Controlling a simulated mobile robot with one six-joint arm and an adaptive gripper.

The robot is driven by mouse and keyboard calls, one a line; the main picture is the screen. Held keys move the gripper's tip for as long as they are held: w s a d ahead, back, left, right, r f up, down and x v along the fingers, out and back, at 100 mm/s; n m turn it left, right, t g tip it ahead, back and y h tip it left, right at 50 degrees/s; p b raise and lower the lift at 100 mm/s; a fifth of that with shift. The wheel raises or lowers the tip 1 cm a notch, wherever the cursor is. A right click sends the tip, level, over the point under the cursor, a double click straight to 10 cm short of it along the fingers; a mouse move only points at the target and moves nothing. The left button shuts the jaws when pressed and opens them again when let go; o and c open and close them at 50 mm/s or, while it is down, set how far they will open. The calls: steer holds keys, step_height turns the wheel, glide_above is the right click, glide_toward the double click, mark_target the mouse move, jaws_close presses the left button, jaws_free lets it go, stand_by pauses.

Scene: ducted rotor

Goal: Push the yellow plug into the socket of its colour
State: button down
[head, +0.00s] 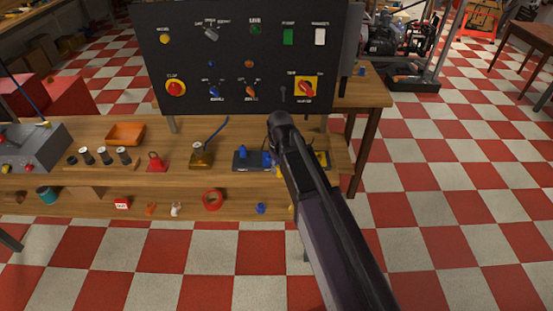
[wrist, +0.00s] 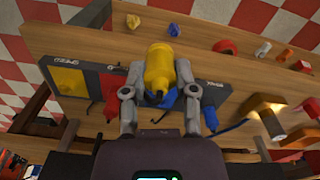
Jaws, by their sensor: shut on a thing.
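My gripper (wrist: 156,92) is shut on the yellow plug (wrist: 160,68), which sits between the two fingers in the wrist view. The dark socket board (wrist: 210,88) lies on the bench behind it. Its yellow section (wrist: 70,81) is at the left end, with a red section (wrist: 107,84) beside it. The held plug appears over the board, right of the yellow and red sections. A blue part (wrist: 196,105) shows just right of it. In the head view my arm covers the gripper and part of the board; the board's yellow end (head: 323,159) shows right of the arm.
A black control panel (head: 240,70) stands behind the board. A brass-coloured block (head: 201,156) with a blue cable stands left of the board. A red ring (head: 213,200) and a small blue item (head: 260,208) lie on the lower shelf. Open floor lies right of the bench.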

steer(key=shift+s+d, duration=0.1)
steer(key=shift+s, duration=0.5)
steer(key=shift+r, duration=0.2)
step_height(320, 180, up, 3)
steer(key=p, duration=0.3)
steer(key=shift+w+d+f, duration=0.6)
steer(key=shift+w+d, duration=7.15)
steer(key=shift+w, duration=0.1)
step_height(320, 180, down, 5)
steer(key=b, duration=0.5)
steer(key=shift+r, duration=0.15)
steer(key=shift+f+b, duration=1.15)
steer(key=shift+b, duration=0.3)
steer(key=shift+c, duration=1.6)
jaws_free()
